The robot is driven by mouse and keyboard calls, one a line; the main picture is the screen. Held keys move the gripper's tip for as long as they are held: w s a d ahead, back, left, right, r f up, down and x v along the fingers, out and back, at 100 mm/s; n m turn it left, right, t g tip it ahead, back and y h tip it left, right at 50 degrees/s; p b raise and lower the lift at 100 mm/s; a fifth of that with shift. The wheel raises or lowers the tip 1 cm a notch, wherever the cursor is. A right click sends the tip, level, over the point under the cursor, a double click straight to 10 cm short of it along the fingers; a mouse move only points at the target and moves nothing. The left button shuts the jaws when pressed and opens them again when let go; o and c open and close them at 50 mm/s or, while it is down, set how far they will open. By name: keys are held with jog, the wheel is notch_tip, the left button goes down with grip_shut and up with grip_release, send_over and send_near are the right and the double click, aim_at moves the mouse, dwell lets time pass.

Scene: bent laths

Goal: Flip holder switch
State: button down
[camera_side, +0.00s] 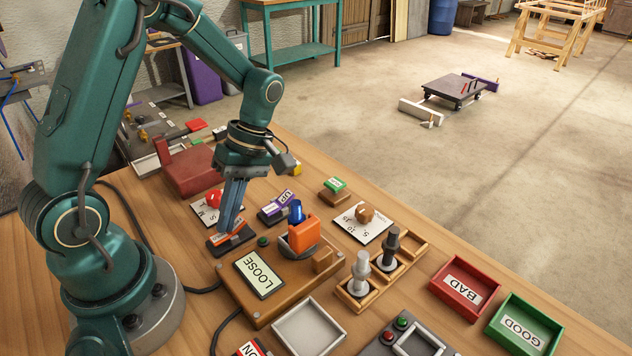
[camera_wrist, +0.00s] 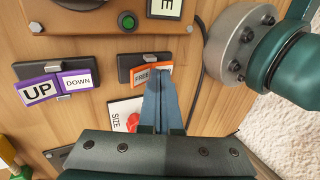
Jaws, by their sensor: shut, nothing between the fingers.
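The holder switch (camera_wrist: 143,76) is an orange rocker on a dark base. Its left half reads FREE in the wrist view; its right half is mostly hidden behind my fingertips. It also shows in the side view (camera_side: 236,238), below my fingers. My gripper (camera_side: 228,229) points down, shut and empty, with its blue fingertips (camera_wrist: 161,74) at the rocker's right half. They look in contact or nearly so; I cannot tell which. The orange holder (camera_side: 302,236) stands on a wooden box with a blue piece (camera_side: 296,212) in it. The box's display (camera_side: 259,273) reads LOOSE.
A purple UP/DOWN switch (camera_wrist: 60,84) sits beside the holder switch. A green button (camera_wrist: 127,20) is on the box. A dial with a red knob (camera_side: 213,198) lies close behind my fingers. Red BAD (camera_side: 465,289) and green GOOD (camera_side: 523,325) trays stand at the right.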

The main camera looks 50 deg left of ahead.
jog(key=shift+w+r, duration=0.15)
notch_tip(320, 180, up, 14)
dwell(0.7)
jog(key=s+d+m+t, duration=0.1)
jog(key=d+m+t, duration=0.2)
jog(key=m, duration=0.6)
jog(key=s+d+f+m+t, duration=0.1)
jog(key=s+d+m+t, duration=0.1)
jog(key=d+m+t, duration=0.2)
jog(key=m+t, duration=0.3)
jog(key=m, duration=0.2)
jog(key=shift+f+t, duration=0.25)
jog(key=shift+t, duration=0.15)
